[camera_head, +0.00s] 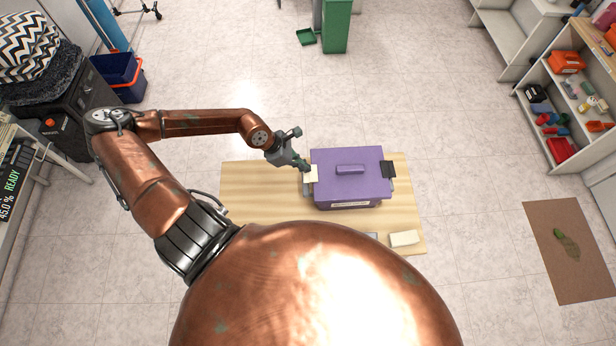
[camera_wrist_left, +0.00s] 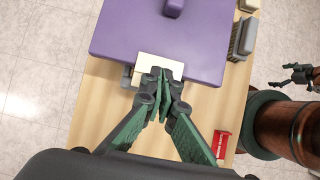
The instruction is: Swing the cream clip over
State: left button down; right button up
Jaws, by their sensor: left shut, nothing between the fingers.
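A purple box (camera_head: 350,178) with a lid and a handle on top stands on the wooden table; it also shows in the left wrist view (camera_wrist_left: 170,40). The cream clip (camera_head: 310,174) is at the box's left side, and in the left wrist view the clip (camera_wrist_left: 150,66) lies just beyond my fingertips. A black clip (camera_head: 388,169) is on the box's right side. My left gripper (camera_head: 304,166) is shut and empty, its fingertips at the cream clip, partly covering it in the wrist view. Whether they touch it I cannot tell. My right gripper is not in the head view.
The wooden table (camera_head: 250,185) is bare to the left of the box. A cream block (camera_head: 404,238) lies near its front right edge. In the left wrist view a red and white item (camera_wrist_left: 221,143) lies on the table. A stocked shelf stands far right.

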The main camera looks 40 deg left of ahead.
pick_arm(q)
jog(key=shift+f+b, duration=1.05)
jog(key=shift+f, duration=0.3)
dwell(1.0)
jog(key=shift+s+a+f, duration=0.1)
jog(key=shift+s+a, duration=0.1)
jog(key=shift+s, duration=0.05)
dwell(0.4)
jog(key=shift+s+a+f, duration=0.4)
jog(key=shift+s+a, duration=0.05)
jog(key=shift+a, duration=0.05)
jog(key=shift+f, duration=0.1)
dwell(0.3)
jog(key=shift+s+a+f+b, duration=0.35)
jog(key=shift+a+f, duration=0.1)
jog(key=shift+f, duration=0.2)
jog(key=shift+s+a+p, duration=0.95)
jog(key=shift+s+a, duration=0.35)
jog(key=shift+a, duration=0.15)
dwell(0.5)
